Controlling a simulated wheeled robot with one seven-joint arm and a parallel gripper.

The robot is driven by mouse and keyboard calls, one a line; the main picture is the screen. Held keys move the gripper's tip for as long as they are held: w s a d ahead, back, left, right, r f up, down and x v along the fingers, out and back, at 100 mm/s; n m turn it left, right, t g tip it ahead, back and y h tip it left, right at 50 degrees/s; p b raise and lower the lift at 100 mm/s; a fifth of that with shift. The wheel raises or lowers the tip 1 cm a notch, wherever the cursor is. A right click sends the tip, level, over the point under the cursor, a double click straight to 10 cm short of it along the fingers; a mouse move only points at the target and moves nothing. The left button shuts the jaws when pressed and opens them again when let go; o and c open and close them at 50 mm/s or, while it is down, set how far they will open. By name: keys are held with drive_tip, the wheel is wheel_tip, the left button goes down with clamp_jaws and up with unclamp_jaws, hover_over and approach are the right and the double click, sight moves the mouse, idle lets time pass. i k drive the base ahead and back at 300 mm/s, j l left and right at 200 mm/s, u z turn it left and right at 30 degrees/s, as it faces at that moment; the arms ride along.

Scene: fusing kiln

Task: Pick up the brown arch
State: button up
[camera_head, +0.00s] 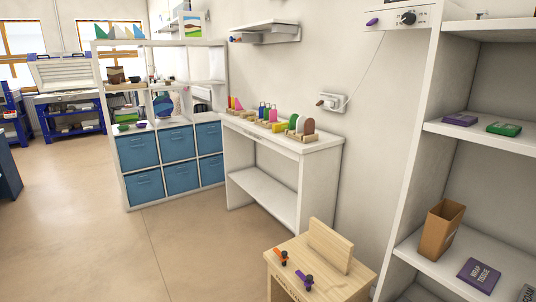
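A small brown arch-shaped piece (309,126) stands upright near the right end of the narrow white table (325,144) against the wall. My gripper is not in view.
More wooden holders with colored pieces line the white table. A small wooden bench (300,262) with a raised back board and two clamps stands in front, at bottom center. White shelves (480,137) stand at right, a cubby shelf with blue bins (177,143) at left. The left floor is open.

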sight(309, 123)
drive_tip(key=i+j+u, duration=0.2)
drive_tip(key=i+u, duration=0.2)
drive_tip(key=i, duration=0.15)
drive_tip(key=i+u, duration=0.4)
drive_tip(key=i, duration=0.2)
drive_tip(key=i+l+u, duration=0.2)
drive_tip(key=i+u, duration=0.15)
drive_tip(key=i, duration=0.2)
drive_tip(key=i+j+z, duration=0.1)
drive_tip(key=i+z, duration=0.2)
drive_tip(key=i, duration=0.15)
drive_tip(key=i+j+z, duration=0.6)
drive_tip(key=i, duration=0.2)
drive_tip(key=i+l, duration=0.05)
drive_tip(key=l, duration=0.05)
